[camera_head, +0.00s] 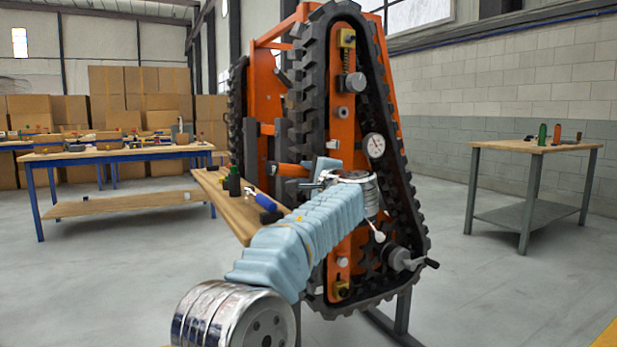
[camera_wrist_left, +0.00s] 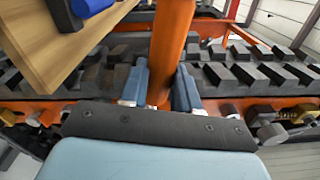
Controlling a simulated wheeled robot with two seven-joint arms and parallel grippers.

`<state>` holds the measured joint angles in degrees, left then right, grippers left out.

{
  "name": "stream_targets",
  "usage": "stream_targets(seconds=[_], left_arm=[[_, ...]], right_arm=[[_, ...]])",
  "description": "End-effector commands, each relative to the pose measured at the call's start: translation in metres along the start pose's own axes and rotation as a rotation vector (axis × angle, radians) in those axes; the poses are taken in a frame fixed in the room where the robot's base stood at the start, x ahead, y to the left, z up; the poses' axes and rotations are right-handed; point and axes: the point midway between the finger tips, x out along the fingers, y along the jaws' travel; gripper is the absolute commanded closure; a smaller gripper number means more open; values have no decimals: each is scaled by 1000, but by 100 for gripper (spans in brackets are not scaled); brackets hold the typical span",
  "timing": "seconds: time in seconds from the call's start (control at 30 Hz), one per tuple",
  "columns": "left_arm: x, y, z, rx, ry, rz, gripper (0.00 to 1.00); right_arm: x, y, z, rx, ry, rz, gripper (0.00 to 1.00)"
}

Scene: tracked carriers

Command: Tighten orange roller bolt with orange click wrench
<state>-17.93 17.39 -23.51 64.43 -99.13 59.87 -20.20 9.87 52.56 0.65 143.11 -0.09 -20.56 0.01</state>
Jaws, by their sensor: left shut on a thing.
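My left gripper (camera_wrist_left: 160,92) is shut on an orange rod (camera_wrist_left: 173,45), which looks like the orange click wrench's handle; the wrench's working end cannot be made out. In the head view my left arm reaches from the bottom to the tracked carrier (camera_head: 341,150), and the gripper is largely hidden by the wrist. An orange bar (camera_head: 292,170) shows just left of it; whether it is the held rod is unclear. Grey round rollers or bolt heads sit on the carrier's orange frame, but I cannot tell which is the orange roller bolt. My right gripper is not in view.

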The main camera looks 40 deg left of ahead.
Motion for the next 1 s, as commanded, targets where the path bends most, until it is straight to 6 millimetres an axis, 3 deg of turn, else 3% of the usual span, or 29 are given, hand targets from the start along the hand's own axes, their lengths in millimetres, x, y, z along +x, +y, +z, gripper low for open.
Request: stream_targets(seconds=[0.3, 1.0], left_arm=[[0, 13, -1, -77, -1, -3, 100], [0, 27, -2, -200, -2, -6, 100]], right_arm=[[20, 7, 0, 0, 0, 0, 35], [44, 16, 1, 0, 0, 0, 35]])
